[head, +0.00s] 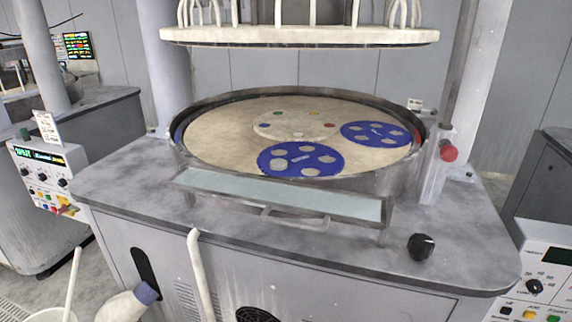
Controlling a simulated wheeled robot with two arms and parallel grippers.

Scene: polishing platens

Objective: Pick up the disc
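Two blue discs with several round openings lie flat on the cream platen (215,139) in the head view. The nearer disc (301,159) is at the front middle, close to the platen's front rim. The other disc (376,134) is further back at the right, near the rim. I cannot tell which one is meant by the disc. Neither of my grippers is in view, and nothing touches the discs.
A raised metal rim (400,183) surrounds the platen. A glass-topped guard (280,194) stands before it. An upper plate (300,36) hangs above. A black knob (421,246) sits front right, a red ball knob (448,153) at the right.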

